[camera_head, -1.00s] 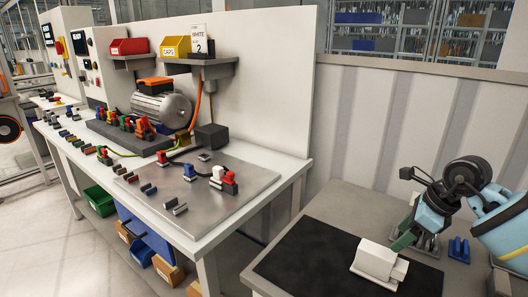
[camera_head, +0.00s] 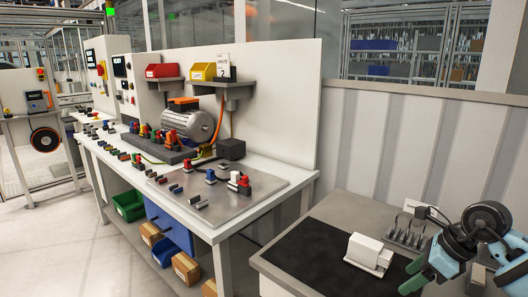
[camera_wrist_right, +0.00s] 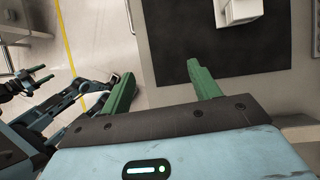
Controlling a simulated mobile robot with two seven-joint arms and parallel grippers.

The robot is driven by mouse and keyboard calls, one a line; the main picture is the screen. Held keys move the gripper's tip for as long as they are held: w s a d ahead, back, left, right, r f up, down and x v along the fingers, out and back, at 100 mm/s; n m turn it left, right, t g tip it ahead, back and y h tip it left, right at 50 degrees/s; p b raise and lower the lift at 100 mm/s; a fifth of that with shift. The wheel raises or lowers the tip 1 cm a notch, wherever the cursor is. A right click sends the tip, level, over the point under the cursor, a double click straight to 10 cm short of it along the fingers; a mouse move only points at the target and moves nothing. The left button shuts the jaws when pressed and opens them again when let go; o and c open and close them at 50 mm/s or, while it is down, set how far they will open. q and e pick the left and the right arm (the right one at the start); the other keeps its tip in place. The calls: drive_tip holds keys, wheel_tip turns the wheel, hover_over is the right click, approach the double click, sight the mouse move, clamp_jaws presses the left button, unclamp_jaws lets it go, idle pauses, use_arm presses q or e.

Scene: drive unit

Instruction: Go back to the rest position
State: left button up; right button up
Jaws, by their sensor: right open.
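My right gripper (camera_head: 414,272) is at the right of the head view, above the front part of the black mat (camera_head: 310,250). Its green fingers are apart with nothing between them. They also show spread and empty in the right wrist view (camera_wrist_right: 163,80), over the edge of the mat (camera_wrist_right: 230,60). A white block-shaped part (camera_head: 368,252) rests on the mat, apart from the fingers. It also shows at the top of the wrist view (camera_wrist_right: 240,10). No left arm enters the head view. Blue and dark arm parts at the wrist view's left do not show a clear jaw state.
A long white workbench (camera_head: 215,232) with a motor (camera_head: 195,128), connectors and a metal plate (camera_head: 262,182) stands to the left. A rack of small prongs (camera_head: 404,234) stands behind the white part. A low wall (camera_head: 420,140) runs behind the near table. Open floor lies left.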

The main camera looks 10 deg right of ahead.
drive_tip(key=s+a+f+m+t+y+p, duration=0.1)
drive_tip(key=s+a+f+m+t+y, duration=0.1)
drive_tip(key=a+m+y, duration=0.35)
drive_tip(key=s+a+f+m+t+y+p, duration=0.1)
drive_tip(key=s+a+f+m+t+y, duration=0.15)
drive_tip(key=a, duration=0.55)
drive_tip(key=s+a+f+m+t+y, duration=0.1)
drive_tip(key=s+a+m+t+y, duration=0.15)
drive_tip(key=a+m, duration=0.35)
use_arm(q)
drive_tip(key=w+r+t+p, duration=0.1)
drive_tip(key=w+r+p, duration=0.2)
drive_tip(key=w+r, duration=0.2)
drive_tip(key=shift+w+a+r, duration=0.2)
drive_tip(key=shift+a+r, duration=0.15)
drive_tip(key=shift+r, duration=0.4)
use_arm(e)
drive_tip(key=s+f+m+g+h, duration=0.1)
drive_tip(key=s+f+m+h, duration=1.2)
drive_tip(key=s+f+m, duration=0.8)
drive_tip(key=s+m, duration=0.3)
drive_tip(key=m, duration=0.4)
drive_tip(key=shift+s+d+f+g, duration=0.25)
drive_tip(key=shift+f+g, duration=0.05)
drive_tip(key=shift+f, duration=0.1)
